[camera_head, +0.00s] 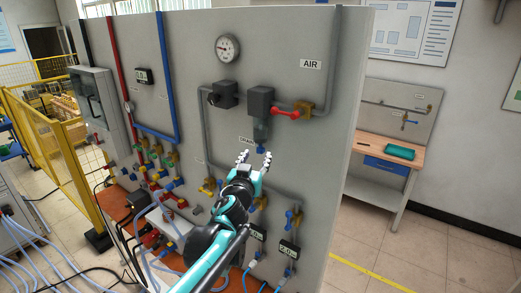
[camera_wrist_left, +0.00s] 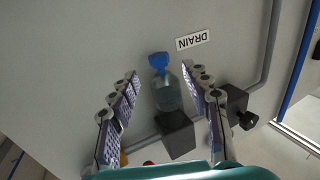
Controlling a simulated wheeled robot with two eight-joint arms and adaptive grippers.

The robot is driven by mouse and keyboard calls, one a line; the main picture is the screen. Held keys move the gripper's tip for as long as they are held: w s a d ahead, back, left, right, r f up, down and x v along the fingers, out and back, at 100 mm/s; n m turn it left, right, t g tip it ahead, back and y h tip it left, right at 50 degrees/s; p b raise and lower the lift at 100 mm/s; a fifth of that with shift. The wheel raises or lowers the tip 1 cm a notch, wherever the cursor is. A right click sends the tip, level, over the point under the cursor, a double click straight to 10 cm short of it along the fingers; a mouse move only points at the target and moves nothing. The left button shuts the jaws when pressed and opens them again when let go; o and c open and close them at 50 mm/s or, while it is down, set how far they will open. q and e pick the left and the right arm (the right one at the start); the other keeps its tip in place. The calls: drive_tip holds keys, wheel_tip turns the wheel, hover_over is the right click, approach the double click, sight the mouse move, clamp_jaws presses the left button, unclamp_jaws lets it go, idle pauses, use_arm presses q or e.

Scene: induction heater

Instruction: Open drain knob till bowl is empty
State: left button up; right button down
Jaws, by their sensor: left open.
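The blue drain knob (camera_wrist_left: 159,62) sits at the end of a clear bowl (camera_wrist_left: 167,95) in the left wrist view. The bowl is fixed to a dark block on the grey panel, beside the DRAIN label (camera_wrist_left: 194,41). My left gripper (camera_wrist_left: 158,82) is open, with one finger on each side of the bowl and knob and a gap to both. In the head view the left gripper (camera_head: 254,158) is just below the bowl (camera_head: 261,132), and the knob (camera_head: 261,149) shows small above the fingertips. Whether the bowl holds liquid cannot be told. My right gripper is not in view.
A red-handled valve (camera_head: 284,113) and pipes stand above on the panel. A pressure gauge (camera_head: 228,48) is at the upper left. Several coloured valves and hoses crowd the lower left. A workbench (camera_head: 385,152) stands to the right, beyond the panel's edge.

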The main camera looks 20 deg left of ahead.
sight(259, 151)
use_arm(q)
drive_tip(key=w, duration=0.3)
drive_tip(key=shift+w+a, duration=0.1)
drive_tip(key=shift+w, duration=0.35)
clamp_jaws()
